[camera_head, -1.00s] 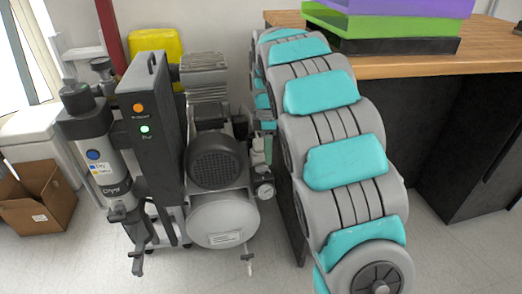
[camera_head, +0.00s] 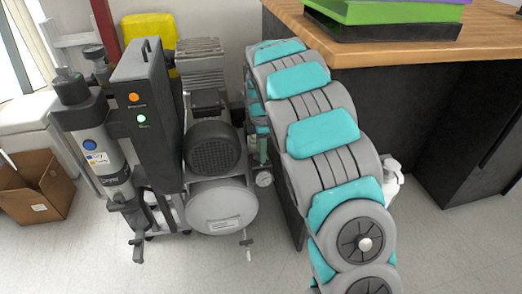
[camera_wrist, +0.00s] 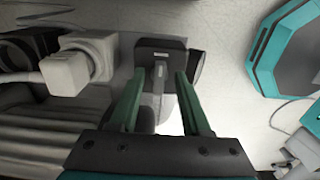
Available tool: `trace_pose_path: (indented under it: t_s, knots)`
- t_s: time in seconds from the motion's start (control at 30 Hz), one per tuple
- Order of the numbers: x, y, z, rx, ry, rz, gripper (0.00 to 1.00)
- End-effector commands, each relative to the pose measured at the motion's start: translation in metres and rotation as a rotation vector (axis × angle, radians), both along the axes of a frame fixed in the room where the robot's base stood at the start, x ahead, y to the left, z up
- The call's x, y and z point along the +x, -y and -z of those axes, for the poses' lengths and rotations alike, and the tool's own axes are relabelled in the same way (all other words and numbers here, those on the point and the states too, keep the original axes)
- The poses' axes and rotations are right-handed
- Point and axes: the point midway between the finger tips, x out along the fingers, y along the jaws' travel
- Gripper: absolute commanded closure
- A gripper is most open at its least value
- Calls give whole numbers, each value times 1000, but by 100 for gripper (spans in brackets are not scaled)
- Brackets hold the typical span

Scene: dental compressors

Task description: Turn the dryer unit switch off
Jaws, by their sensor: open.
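The dryer unit (camera_head: 150,85) is the tall dark box at the left in the head view, beside a grey cylinder with a blue dot. An orange light (camera_head: 134,97) and a lit green light (camera_head: 141,118) sit on its front. I cannot make out which part is its switch. My gripper (camera_wrist: 160,75) shows only in the wrist view, with two green fingers apart. Beyond and between them is a dark block (camera_wrist: 160,50) with a small label and a grey stem. I cannot tell what this block belongs to, or whether the fingers touch it.
The compressor motor (camera_head: 213,148) and its round tank (camera_head: 222,207) stand right of the dryer. My arm fills the middle. A wooden-topped bench (camera_head: 440,50) stands at the right. An open cardboard box (camera_head: 38,190) lies at the left. Bare floor shows at the front.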

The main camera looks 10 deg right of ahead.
Motion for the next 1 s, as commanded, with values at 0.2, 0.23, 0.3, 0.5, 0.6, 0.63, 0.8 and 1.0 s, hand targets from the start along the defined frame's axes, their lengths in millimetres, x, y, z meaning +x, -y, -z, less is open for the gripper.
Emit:
trace_pose_path:
  t_s: [0.2, 0.23, 0.3, 0.5, 0.6, 0.63, 0.8, 1.0]
  knots:
    - [0, 0, 0, 0, 2, 0, 52]
    - [0, 0, 0, 0, 1, 0, 56]
    - [0, 0, 0, 0, 2, 0, 64]
    - [0, 0, 0, 0, 1, 1, 86]
    - [0, 0, 0, 0, 1, 1, 98]
    - [0, 0, 0, 0, 1, 1, 100]
    - [0, 0, 0, 0, 1, 1, 100]
    - [0, 0, 0, 0, 1, 1, 100]
